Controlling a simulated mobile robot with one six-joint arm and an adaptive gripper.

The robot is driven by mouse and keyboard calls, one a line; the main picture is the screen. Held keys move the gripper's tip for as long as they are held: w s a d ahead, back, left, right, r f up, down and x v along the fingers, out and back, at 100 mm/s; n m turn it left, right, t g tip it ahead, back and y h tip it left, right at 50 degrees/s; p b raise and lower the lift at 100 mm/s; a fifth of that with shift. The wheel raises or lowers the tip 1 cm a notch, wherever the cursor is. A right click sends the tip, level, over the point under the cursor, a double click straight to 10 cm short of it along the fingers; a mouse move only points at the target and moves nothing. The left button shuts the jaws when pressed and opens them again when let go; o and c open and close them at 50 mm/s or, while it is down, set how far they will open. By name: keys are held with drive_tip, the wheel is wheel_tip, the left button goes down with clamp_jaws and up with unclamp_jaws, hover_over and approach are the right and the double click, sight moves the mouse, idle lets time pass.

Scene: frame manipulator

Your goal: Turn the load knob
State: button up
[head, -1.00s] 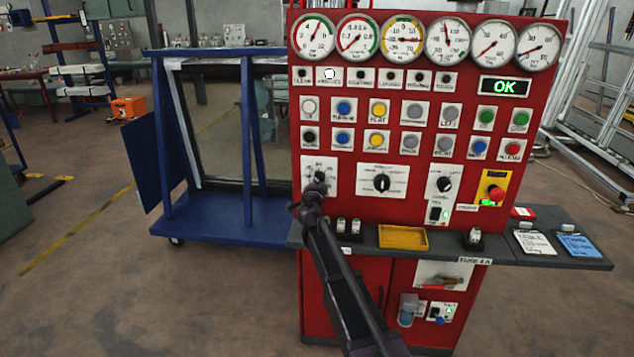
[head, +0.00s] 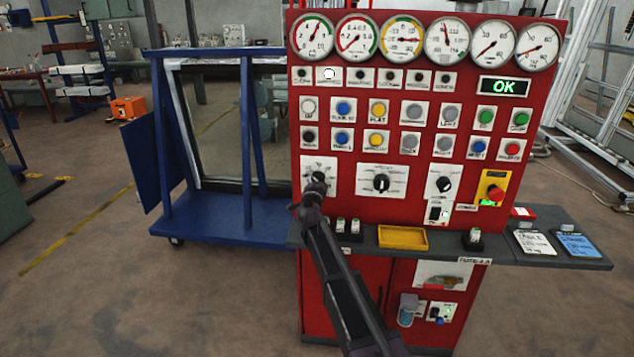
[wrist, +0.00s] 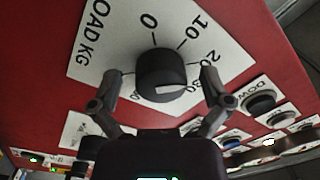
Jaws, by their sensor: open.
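The load knob (wrist: 161,76) is a black round knob with a white pointer mark, on a white plate lettered "LOAD KG" with a numbered scale (wrist: 215,35) in the wrist view. Its pointer mark lies toward the lower right, near the 30. My gripper (wrist: 158,92) is open, with one finger on each side of the knob and small gaps showing. In the head view my gripper (head: 315,190) is at the lower left plate (head: 318,165) of the red panel (head: 345,205) and hides most of that knob.
Two more black knobs, a middle one (head: 381,183) and a right one (head: 443,184), sit to the right. A red emergency button (head: 495,194) is further right. A shelf with a yellow tray (head: 403,238) juts out below. A blue rack (head: 225,215) stands at left.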

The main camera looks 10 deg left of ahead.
drive_tip(key=shift+m, duration=0.4)
